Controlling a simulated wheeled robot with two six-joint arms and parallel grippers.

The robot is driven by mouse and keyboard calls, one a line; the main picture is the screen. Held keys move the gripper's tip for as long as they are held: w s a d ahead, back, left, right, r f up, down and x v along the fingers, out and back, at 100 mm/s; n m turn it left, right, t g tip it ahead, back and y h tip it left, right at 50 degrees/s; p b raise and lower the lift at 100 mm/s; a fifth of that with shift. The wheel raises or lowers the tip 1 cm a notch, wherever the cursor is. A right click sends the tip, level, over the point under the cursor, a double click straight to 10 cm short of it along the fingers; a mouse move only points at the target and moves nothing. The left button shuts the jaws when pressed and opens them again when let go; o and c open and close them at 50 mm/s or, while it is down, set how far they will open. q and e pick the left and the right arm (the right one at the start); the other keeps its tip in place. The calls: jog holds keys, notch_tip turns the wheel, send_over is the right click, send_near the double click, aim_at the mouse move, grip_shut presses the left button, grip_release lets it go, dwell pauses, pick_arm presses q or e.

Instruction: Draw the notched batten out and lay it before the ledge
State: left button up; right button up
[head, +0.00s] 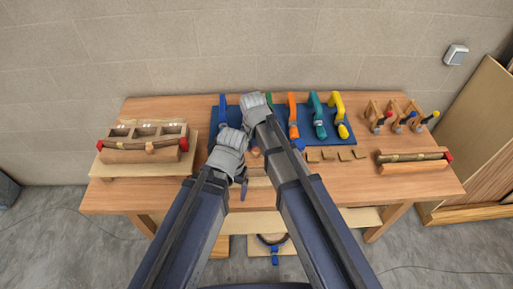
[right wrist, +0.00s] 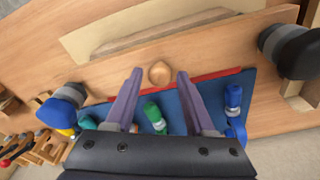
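My right gripper (right wrist: 160,73) is open in the right wrist view. Its two fingers stand apart on either side of a round wooden knob (right wrist: 159,74), and I see no grip on it. A wooden strip (right wrist: 165,32) lies on a pale panel. I cannot tell for certain which piece is the notched batten.
Coloured clamps stand on the blue mat (head: 280,137), including an orange one (head: 293,118) and a yellow one (head: 340,115). A box-like wooden form (head: 143,145) is at left, a wooden block (head: 412,166) at right. Small wooden blocks (head: 345,156) lie before the mat. Front right tabletop is clear.

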grip_shut()
dwell(0.5)
